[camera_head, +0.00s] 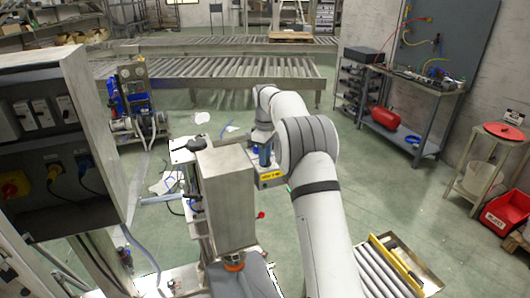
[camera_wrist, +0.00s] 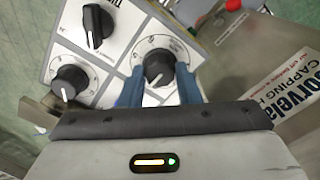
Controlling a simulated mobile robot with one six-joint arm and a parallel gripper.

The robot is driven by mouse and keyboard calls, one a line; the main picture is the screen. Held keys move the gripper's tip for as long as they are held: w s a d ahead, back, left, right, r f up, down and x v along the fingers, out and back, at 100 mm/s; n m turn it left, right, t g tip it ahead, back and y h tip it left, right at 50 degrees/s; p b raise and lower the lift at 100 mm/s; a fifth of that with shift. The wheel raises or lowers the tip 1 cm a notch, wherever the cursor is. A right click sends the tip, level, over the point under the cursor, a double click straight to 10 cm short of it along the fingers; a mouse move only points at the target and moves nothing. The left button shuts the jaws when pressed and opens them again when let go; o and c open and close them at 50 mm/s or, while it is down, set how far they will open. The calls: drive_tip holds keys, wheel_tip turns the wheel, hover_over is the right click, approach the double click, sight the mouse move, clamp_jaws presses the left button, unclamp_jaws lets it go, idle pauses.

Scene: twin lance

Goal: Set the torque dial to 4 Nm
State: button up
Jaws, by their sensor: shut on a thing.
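In the wrist view, a pale control panel (camera_wrist: 112,50) carries several black knobs. My gripper (camera_wrist: 160,76) has its blue fingers on either side of one dial (camera_wrist: 157,64) with a round printed scale, and is shut on it. The dial's white pointer line points down and slightly left in the picture. Its scale numbers and name are too small or hidden to read. Two other knobs, one at the top (camera_wrist: 95,26) and one at the left (camera_wrist: 69,83), stand free of the fingers. In the head view, my arm reaches to the panel's machine, and the fingers cannot be made out.
A grey metal column (camera_head: 228,195) stands just left of my wrist in the head view. An electrical cabinet (camera_head: 45,130) is at the near left. Roller conveyors (camera_head: 220,70) lie behind. A sign sheet (camera_wrist: 283,95) is right of the gripper.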

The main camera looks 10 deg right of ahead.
drive_tip(key=shift+m+p, duration=0.4)
drive_tip(key=shift+m, duration=1.8)
drive_tip(key=o, duration=1)
wheel_tip(320, 180, up, 8)
drive_tip(key=shift+f+b, duration=0.15)
drive_tip(key=shift+b, duration=0.45)
